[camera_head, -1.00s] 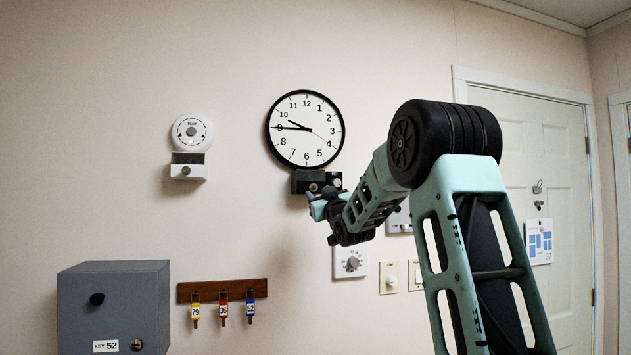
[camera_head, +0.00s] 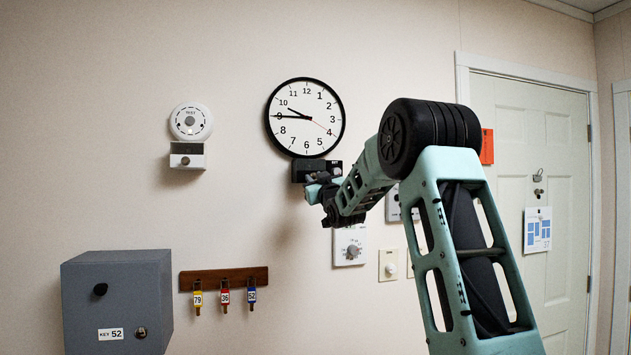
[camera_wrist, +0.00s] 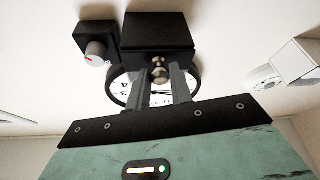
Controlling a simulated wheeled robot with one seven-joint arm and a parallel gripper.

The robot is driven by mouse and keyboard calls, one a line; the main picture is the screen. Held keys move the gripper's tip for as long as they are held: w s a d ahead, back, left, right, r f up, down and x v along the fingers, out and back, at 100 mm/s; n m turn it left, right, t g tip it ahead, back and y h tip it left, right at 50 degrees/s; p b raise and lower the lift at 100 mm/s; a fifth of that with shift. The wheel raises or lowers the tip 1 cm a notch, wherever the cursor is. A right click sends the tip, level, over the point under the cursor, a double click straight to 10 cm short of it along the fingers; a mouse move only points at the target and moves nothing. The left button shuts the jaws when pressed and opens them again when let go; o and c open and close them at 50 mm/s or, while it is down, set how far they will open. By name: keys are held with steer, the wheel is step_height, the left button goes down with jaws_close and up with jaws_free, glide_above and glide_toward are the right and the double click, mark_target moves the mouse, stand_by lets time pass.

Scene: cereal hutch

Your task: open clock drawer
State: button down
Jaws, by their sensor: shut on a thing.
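A round black-rimmed clock (camera_head: 304,118) hangs on the wall, with a black drawer box (camera_head: 300,172) just below it. In the wrist view, which is upside down, the black box (camera_wrist: 157,32) has a small metal knob (camera_wrist: 158,72) on its front. My gripper (camera_head: 316,190) is at the box's front in the head view. In the wrist view my gripper (camera_wrist: 160,78) has a finger on each side of the knob and is shut on it. The gripper and arm hide part of the box in the head view. I cannot tell whether the drawer has slid out.
A small black unit with a dial (camera_wrist: 96,50) is right beside the drawer box. A white detector (camera_head: 190,122) with a white box (camera_head: 187,156) is to the left. Below are a grey key box (camera_head: 117,300), a key rack (camera_head: 224,278) and a thermostat (camera_head: 349,246).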

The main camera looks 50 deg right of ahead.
steer(key=shift+s+a+f+b, duration=0.2)
steer(key=shift+s+b, duration=0.1)
steer(key=shift+b, duration=0.15)
steer(key=s+a+b, duration=0.1)
steer(key=b, duration=0.1)
steer(key=s+a+b, duration=0.1)
steer(key=s, duration=0.1)
steer(key=s+a+b, duration=0.1)
steer(key=b, duration=0.1)
steer(key=shift+s+r+b, duration=0.2)
steer(key=shift+s+b, duration=0.1)
steer(key=shift+s, duration=0.1)
steer(key=c, duration=1.2)
jaws_free()
steer(key=shift+c, duration=0.2)
steer(key=b+v, duration=0.7)
steer(key=v, duration=1)
steer(key=shift+s+a, duration=0.15)
steer(key=shift+s, duration=0.05)
